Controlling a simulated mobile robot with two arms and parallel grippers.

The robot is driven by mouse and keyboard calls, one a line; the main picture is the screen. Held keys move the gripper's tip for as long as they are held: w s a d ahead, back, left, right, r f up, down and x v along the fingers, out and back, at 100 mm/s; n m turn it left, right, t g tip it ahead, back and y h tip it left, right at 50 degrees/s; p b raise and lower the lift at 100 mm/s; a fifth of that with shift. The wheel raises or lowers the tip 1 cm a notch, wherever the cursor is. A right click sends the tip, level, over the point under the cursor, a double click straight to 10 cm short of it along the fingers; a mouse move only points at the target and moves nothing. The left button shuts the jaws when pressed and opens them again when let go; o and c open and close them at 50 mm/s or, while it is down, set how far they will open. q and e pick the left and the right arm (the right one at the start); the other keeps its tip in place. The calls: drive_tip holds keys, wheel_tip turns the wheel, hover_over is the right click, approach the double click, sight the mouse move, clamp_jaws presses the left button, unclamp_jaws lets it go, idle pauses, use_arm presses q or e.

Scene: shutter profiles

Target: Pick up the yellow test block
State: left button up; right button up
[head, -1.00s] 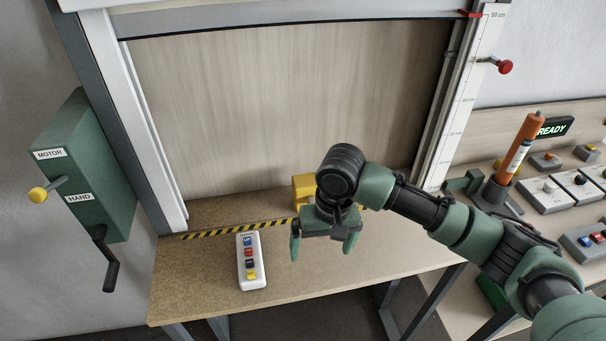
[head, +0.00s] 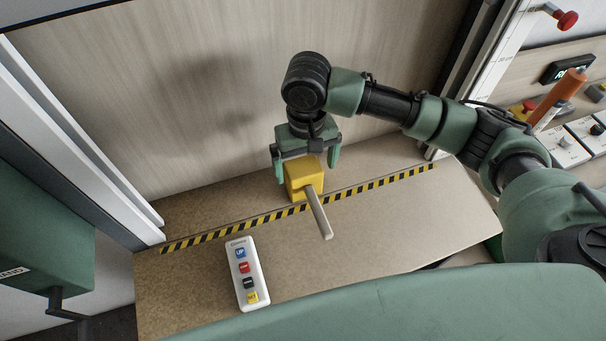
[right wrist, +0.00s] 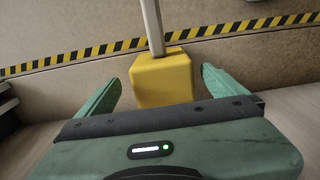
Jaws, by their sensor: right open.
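The yellow test block (head: 304,177) stands on the table by the black-and-yellow striped line, with a pale grey bar (head: 319,213) sticking out of it towards the front of the table. My right gripper (head: 307,172) is open at the back of the block, its fingers on either side. In the right wrist view, the block (right wrist: 162,80) sits between the open green fingertips (right wrist: 160,82), with gaps on both sides. My left gripper is not in view.
A white button box (head: 247,274) lies on the table at front left. The striped line (head: 382,183) runs across the table. A shutter panel (head: 200,90) rises behind my right gripper. The front right of the table (head: 430,215) is clear.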

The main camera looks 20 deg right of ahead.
wheel_tip(320, 180, down, 4)
drive_tip(key=shift+s+a+f+p, duration=0.15)
drive_tip(key=shift+f+p, duration=0.1)
drive_tip(key=shift+p, duration=0.55)
drive_tip(key=shift+f, duration=0.45)
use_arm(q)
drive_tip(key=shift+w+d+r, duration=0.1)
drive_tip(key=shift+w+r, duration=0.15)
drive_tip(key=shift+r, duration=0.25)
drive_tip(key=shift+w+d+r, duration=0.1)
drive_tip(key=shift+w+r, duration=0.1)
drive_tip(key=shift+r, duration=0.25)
use_arm(e)
drive_tip(key=c, duration=1.5)
